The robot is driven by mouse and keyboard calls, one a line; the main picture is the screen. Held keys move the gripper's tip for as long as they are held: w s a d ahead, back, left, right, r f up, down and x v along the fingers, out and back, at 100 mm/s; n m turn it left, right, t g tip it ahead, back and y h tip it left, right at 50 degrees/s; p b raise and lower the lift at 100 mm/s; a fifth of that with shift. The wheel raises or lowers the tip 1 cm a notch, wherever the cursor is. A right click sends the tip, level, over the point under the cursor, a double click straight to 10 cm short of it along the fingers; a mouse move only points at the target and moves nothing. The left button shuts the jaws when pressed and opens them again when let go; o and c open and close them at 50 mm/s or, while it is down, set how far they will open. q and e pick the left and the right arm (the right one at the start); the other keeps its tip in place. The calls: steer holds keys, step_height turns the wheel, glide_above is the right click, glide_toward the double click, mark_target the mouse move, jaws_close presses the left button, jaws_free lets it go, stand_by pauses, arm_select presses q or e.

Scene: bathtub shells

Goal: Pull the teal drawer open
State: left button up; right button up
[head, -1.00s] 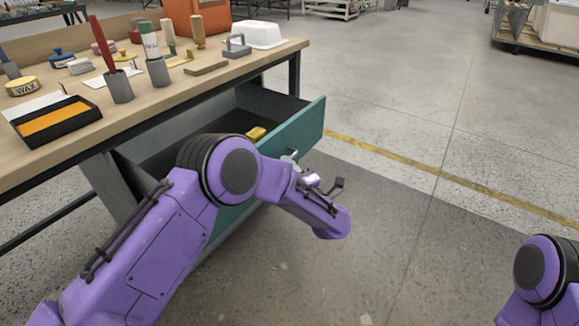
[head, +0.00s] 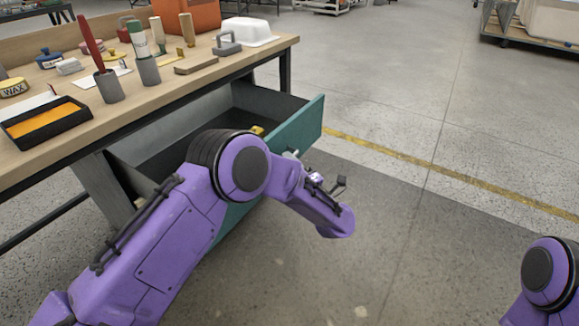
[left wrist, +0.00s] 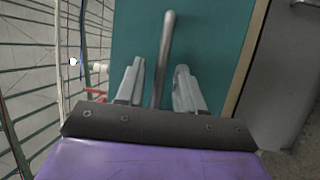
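The teal drawer (head: 290,137) under the workbench stands well open, with its dark inside showing. In the head view my left gripper (head: 290,155) is at the drawer front, mostly hidden behind my own purple arm. In the left wrist view its two grey fingers (left wrist: 160,85) are close together, one on each side of the metal bar handle (left wrist: 167,40). My right gripper is outside the views; only part of that arm shows at the lower right.
A yellow object (head: 257,130) lies inside the drawer. The workbench (head: 190,88) above carries brushes, cups, tins and a black tray with orange (head: 45,122). The concrete floor right of the drawer is clear, crossed by a yellow line (head: 440,175).

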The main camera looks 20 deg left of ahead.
arm_select(q)
steer(key=v, duration=1)
steer(key=shift+s+d+p, duration=0.2)
steer(key=shift+p, duration=0.25)
